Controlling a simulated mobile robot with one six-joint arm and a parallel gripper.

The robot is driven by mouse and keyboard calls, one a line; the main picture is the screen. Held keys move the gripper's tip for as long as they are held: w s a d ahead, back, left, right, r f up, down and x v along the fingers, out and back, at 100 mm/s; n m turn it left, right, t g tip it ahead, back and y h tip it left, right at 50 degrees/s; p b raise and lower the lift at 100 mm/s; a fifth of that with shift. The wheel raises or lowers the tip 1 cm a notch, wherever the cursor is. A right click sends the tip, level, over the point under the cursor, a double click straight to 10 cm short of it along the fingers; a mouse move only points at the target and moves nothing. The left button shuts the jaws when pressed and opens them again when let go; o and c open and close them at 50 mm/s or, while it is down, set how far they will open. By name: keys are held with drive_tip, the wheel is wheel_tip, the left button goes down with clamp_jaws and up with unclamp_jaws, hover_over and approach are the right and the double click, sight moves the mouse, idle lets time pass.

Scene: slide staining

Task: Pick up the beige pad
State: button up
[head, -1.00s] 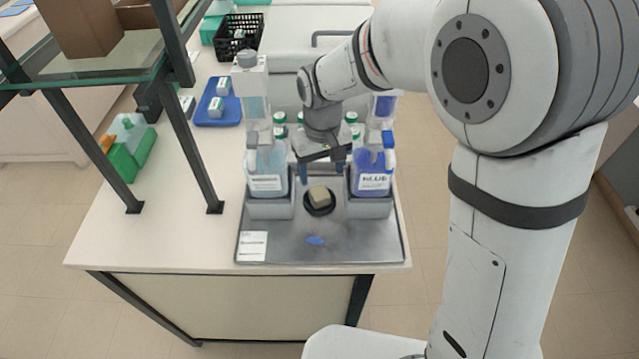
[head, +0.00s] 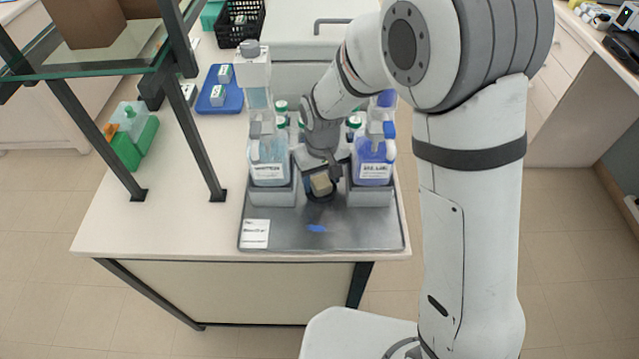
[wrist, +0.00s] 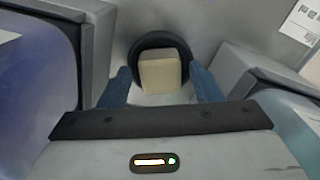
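The beige pad (head: 321,184) is a small block on a round black holder (wrist: 135,55) on the metal tray (head: 290,236). In the wrist view the pad (wrist: 160,72) sits inside the dark ring. My gripper (wrist: 162,82) is open, with one blue finger on each side of the pad and a gap between each finger and the pad. In the head view my gripper (head: 322,182) is low over the pad and hides part of the holder. Whether the fingertips are down at the pad's height is hard to tell.
A clear bottle (head: 268,165) and a blue bottle (head: 373,165) stand in grey holders close on either side. A glass shelf (head: 110,55) stands at left.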

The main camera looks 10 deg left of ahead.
sight(322, 182)
drive_tip(key=c, duration=0.9)
wheel_tip(322, 182, up, 10)
drive_tip(key=shift+r+b, duration=0.1)
drive_tip(key=shift+b, duration=0.5)
drive_tip(key=shift+c, duration=0.2)
